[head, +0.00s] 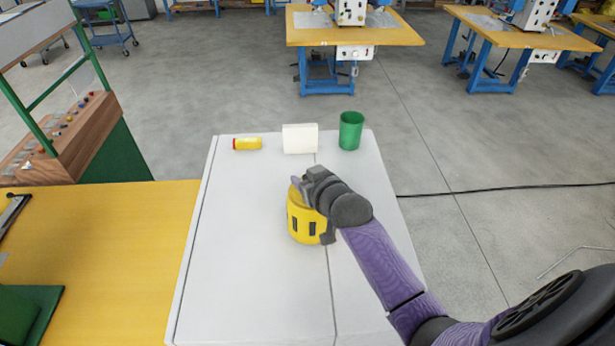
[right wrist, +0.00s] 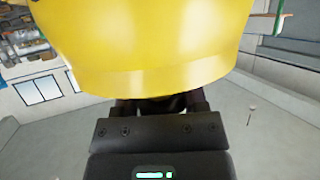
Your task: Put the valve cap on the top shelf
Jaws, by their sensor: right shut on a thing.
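The yellow valve cap (head: 305,222) is a round, squat piece with dark slots in its side, near the middle of the white top (head: 240,255). My right gripper (head: 318,192) comes in from the right and is shut on the cap at its upper edge, hiding part of its top. In the right wrist view the cap (right wrist: 145,45) fills the upper middle, close against the gripper. I cannot tell whether the cap touches the white top or hangs just above it. No separate shelf shows clearly. My left gripper is not in view.
The left and front parts are clear. A yellow table (head: 110,260) adjoins at the left.

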